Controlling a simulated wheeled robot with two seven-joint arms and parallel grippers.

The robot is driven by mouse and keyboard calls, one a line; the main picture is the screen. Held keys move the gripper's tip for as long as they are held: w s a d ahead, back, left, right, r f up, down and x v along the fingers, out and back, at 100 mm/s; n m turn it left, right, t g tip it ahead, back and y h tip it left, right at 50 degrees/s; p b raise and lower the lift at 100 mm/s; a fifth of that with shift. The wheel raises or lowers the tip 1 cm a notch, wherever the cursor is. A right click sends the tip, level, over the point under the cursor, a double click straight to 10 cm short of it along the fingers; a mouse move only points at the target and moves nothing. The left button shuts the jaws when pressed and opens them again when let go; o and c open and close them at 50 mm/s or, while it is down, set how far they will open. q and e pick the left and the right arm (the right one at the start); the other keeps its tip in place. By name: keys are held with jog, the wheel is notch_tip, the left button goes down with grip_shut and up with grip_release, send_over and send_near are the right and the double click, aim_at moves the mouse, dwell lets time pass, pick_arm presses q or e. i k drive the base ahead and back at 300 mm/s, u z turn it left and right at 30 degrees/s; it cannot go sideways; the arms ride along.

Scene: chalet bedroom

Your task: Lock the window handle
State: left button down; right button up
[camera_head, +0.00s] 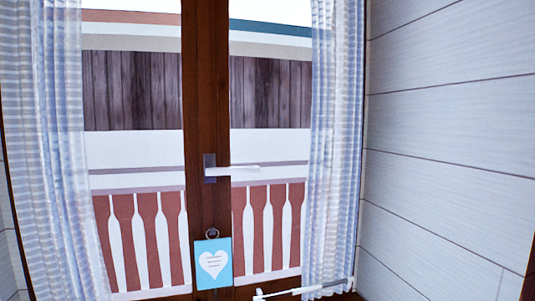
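The window handle (232,171) is a white lever on a dark grey plate. The plate is on the brown wooden middle post of the window. The lever lies level and points to the right. Nothing touches it. The window (207,100) looks closed.
A light blue tag with a white heart (213,263) hangs from a ring below the handle. Striped sheer curtains hang at the left (62,150) and right (335,150).

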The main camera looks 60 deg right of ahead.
aim_at(210, 169)
jog(key=z, duration=1.95)
